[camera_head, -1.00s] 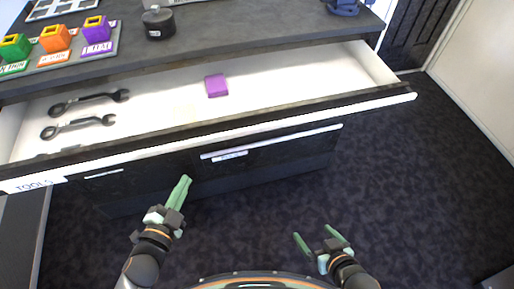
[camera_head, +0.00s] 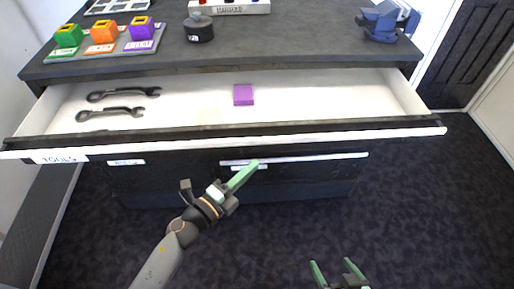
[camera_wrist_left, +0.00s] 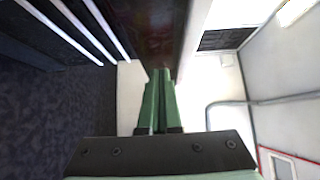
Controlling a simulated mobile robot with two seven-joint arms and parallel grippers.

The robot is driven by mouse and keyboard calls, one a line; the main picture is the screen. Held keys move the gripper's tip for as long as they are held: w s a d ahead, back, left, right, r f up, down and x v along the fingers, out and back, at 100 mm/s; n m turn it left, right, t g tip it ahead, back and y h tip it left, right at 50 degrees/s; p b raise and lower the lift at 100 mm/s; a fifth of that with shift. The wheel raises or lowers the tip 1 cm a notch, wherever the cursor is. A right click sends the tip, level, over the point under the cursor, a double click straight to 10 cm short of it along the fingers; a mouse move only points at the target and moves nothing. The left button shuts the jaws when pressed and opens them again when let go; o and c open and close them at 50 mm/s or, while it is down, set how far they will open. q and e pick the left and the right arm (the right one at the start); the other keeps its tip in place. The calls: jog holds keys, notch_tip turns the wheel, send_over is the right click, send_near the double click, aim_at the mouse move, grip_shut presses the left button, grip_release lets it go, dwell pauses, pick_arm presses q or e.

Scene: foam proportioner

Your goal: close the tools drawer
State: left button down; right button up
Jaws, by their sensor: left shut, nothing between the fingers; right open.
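The tools drawer (camera_head: 190,135) stands pulled out from the dark cabinet, with a white interior and a "TOOLS" label at the left of its front. Inside lie two dark wrenches (camera_head: 124,93) and a purple block (camera_head: 243,95). My left gripper (camera_head: 246,172) is shut and empty, its green fingers pointing up and right, just below the drawer's front edge in the head view. Whether it touches the drawer front cannot be told. The shut fingers also show in the left wrist view (camera_wrist_left: 159,100). My right gripper (camera_head: 332,268) is open and empty, low over the floor.
The counter (camera_head: 290,45) above holds colored bins (camera_head: 104,32) on a tray, a black round container (camera_head: 199,27) and a blue vise (camera_head: 388,22). A closed drawer (camera_head: 300,160) with a light handle strip is below. Dark floor (camera_head: 440,200) lies open at the right.

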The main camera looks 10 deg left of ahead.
aim_at(257, 150)
pick_arm(q)
jog(key=w, duration=0.6)
jog(key=shift+w+d, duration=0.25)
jog(key=shift+d, duration=0.15)
jog(key=shift+w, duration=0.1)
